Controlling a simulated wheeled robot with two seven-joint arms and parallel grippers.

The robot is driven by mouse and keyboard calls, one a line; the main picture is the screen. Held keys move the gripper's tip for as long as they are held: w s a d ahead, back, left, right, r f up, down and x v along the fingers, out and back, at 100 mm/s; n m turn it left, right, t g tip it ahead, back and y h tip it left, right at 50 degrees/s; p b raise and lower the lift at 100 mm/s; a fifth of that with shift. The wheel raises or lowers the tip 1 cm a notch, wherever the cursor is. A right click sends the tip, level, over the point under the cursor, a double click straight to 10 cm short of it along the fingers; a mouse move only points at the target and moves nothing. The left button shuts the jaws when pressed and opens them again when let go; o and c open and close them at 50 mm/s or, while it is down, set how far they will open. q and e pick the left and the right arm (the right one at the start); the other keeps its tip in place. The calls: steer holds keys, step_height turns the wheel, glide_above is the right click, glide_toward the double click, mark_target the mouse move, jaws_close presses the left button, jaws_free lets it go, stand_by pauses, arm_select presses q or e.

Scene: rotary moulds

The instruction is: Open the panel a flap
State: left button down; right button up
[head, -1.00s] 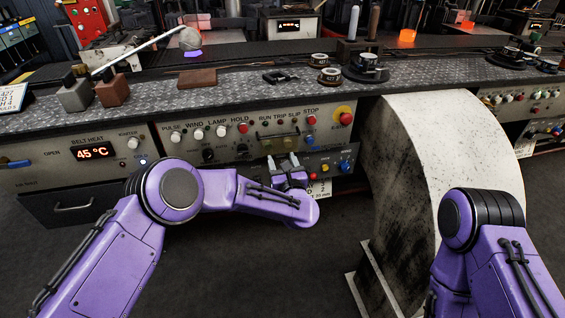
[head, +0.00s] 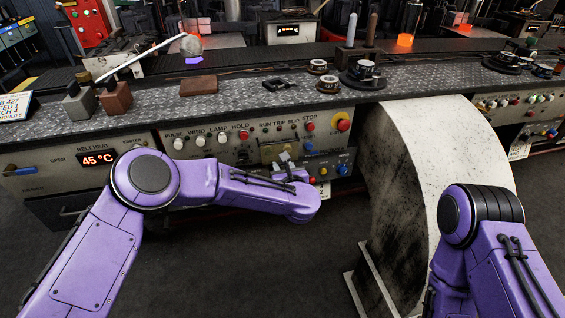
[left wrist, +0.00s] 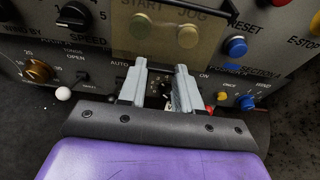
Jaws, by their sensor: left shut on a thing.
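The panel (head: 220,150) is the bench's grey front with knobs, buttons and lamps. Its flap is a see-through amber cover (left wrist: 165,47) over the START and JOG buttons in the left wrist view. In the head view the flap (head: 270,153) is small and partly behind my gripper. My left gripper (left wrist: 162,75) has its two grey fingers at the flap's lower edge and is shut on it, with a gap showing between the fingers below. In the head view the left gripper (head: 286,163) is at the panel front. My right arm shows, but its gripper is out of view.
A red E-stop (head: 343,122) and a blue RESET button (left wrist: 236,46) are right of the flap. Knobs (left wrist: 72,13) are to its left. A large pale curved housing (head: 440,160) stands right of the panel. The dark floor in front is open.

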arm_select(q)
steer(key=shift+s+d+r+g+h+p, duration=0.15)
steer(key=shift+s+r+g+h+p, duration=0.3)
steer(key=shift+g+p, duration=0.35)
steer(key=shift+s+d+r+g+h+p, duration=0.15)
steer(key=shift+s+r+g+p, duration=0.1)
steer(key=shift+r+g+p, duration=0.55)
steer(key=shift+f, duration=0.25)
steer(key=c, duration=0.8)
jaws_free()
steer(key=shift+o, duration=0.2)
steer(key=v, duration=1)
steer(key=shift+s+r+b, duration=0.15)
steer(key=shift+r+b, duration=0.1)
steer(key=shift+b, duration=0.15)
